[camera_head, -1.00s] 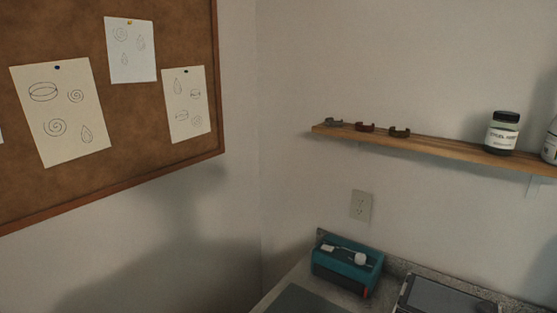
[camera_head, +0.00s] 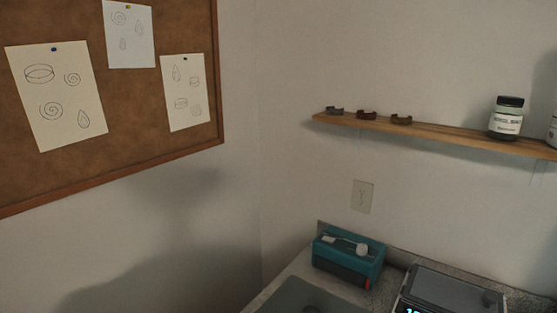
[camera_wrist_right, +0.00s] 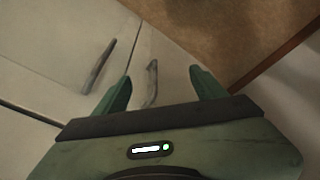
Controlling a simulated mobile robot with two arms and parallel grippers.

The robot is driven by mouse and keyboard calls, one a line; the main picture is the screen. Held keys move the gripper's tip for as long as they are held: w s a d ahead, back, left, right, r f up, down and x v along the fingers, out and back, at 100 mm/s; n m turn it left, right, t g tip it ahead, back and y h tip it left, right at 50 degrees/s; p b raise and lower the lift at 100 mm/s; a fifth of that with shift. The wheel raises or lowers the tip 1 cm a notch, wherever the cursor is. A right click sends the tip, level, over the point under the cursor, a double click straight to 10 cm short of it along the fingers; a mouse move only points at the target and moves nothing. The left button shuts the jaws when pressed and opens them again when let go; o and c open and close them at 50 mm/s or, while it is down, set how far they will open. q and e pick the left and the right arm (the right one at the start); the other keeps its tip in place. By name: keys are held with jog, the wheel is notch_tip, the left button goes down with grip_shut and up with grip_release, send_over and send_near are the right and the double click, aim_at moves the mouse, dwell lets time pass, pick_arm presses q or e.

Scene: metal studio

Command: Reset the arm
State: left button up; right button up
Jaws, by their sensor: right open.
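My right gripper (camera_wrist_right: 160,85) shows in the right wrist view with its two green fingers spread apart and nothing between them. Behind the fingers are pale cabinet fronts with two dark handles (camera_wrist_right: 100,66); one handle (camera_wrist_right: 151,82) appears between the fingers in the picture, and I cannot tell how far off it is. Neither gripper shows in the head view, and my left gripper is in no view.
A corkboard (camera_head: 120,160) with pinned drawings hangs at left. A wooden shelf (camera_head: 450,137) holds small dark pieces and a jar (camera_head: 507,118). Below, a counter carries a teal box (camera_head: 347,262) and a dark-topped device (camera_head: 455,290).

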jog(key=s+d+f+b, duration=0.1)
jog(key=s+f, duration=0.2)
jog(key=f, duration=0.6)
jog(key=s+f+b, duration=0.2)
jog(key=s+f, duration=0.2)
jog(key=f, duration=0.5)
jog(key=s+d+f+g+b, duration=0.1)
jog(key=s+d+f+b, duration=0.1)
jog(key=s+f, duration=1)
jog(key=shift+s+d+g+b, duration=0.2)
jog(key=shift+g+b, duration=0.1)
